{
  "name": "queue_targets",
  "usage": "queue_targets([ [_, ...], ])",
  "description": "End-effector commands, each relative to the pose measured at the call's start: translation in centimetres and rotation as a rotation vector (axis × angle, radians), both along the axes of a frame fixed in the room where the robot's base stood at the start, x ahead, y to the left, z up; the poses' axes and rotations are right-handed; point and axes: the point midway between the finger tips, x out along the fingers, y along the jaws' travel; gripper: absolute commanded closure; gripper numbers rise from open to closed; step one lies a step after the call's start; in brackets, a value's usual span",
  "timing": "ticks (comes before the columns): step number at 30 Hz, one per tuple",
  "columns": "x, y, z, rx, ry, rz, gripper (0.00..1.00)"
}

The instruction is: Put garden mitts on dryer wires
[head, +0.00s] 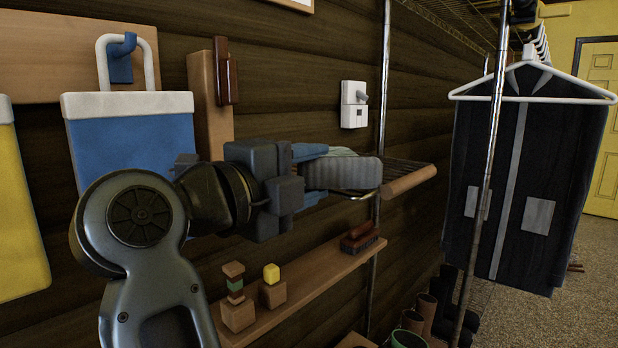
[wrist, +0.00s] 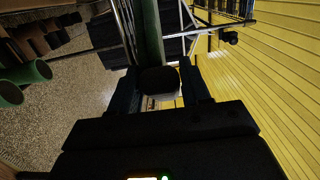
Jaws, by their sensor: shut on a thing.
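My gripper (head: 292,182) reaches rightward across the dark plank wall in the head view and is shut on a grey, ribbed garden mitt (head: 343,173). The mitt is level, its rounded end pointing right. In the wrist view my fingers (wrist: 160,88) stand on both sides of a dark rounded shape, probably the mitt's end. The dryer wires (head: 397,168) form a small rack with a wooden front bar (head: 410,180). The mitt overlaps the rack's left part in the picture; I cannot tell whether they touch. A pale blue thing (head: 310,151) behind my gripper is mostly hidden.
A metal post (head: 382,90) rises behind the rack, another post (head: 492,170) at right. A dark garment (head: 530,170) hangs there. Below is a wooden shelf (head: 320,288) with small blocks and a brush (head: 360,238). Blue (head: 130,140) and yellow (head: 18,215) items hang left.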

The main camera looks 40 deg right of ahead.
Motion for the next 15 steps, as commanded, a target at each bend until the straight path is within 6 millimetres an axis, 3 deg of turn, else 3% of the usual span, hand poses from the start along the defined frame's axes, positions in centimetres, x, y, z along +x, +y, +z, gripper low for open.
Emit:
queue_targets([
  [12, -0.01, -0.02, -1.04, -0.001, -0.001, 0.0, 0.93],
  [13, -0.01, -0.03, -1.07, 0.0, -0.001, 0.0, 0.52],
  [15, -0.01, -0.03, -0.97, 0.0, -0.001, 0.0, 0.45],
])
